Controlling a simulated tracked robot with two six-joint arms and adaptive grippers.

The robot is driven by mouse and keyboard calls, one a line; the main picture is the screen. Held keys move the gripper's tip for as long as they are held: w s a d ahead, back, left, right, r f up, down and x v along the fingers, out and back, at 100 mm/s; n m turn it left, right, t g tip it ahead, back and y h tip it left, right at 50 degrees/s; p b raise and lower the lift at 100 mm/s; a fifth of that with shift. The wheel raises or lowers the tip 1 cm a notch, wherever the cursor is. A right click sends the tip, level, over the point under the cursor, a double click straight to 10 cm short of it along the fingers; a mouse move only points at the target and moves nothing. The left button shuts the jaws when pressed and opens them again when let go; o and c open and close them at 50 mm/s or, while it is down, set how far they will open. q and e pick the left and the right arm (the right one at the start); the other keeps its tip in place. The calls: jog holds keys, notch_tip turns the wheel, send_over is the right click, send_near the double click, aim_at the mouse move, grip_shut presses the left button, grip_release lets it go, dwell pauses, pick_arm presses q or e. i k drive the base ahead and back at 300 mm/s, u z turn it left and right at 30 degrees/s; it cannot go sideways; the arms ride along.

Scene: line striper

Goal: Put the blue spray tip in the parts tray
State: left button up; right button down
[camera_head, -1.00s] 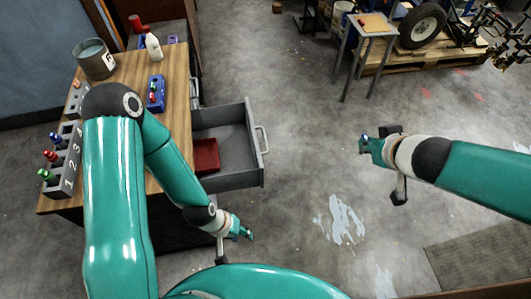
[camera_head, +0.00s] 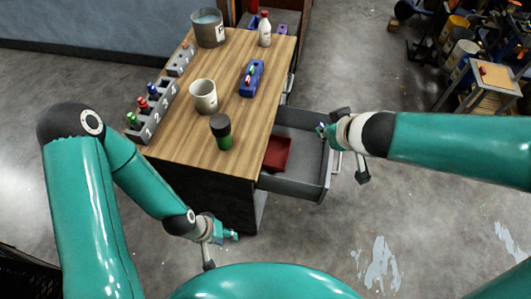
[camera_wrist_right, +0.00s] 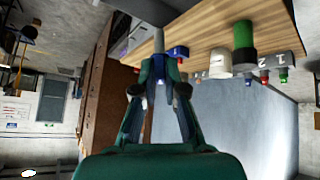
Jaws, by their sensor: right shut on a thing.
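A shallow red tray (camera_head: 277,153), which looks like the parts tray, lies in the drawer to the left of the gripper. My left gripper (camera_head: 231,236) is low in front of the bench, away from these things; its fingers are too small to judge.
The wooden bench (camera_head: 185,140) carries a numbered grey rack (camera_head: 157,116) with coloured tips, a white mug (camera_head: 203,96), a green bottle with a dark cap (camera_head: 221,133), a blue holder (camera_head: 251,78), a white bottle (camera_head: 265,30) and a bucket (camera_head: 208,28). Floor right of the drawer is clear.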

aim_at(277, 147)
jog(key=u, duration=0.15)
jog(key=k, duration=1)
jog(key=u, duration=0.35)
jog(key=i, duration=1.55)
jog(key=z, duration=0.4)
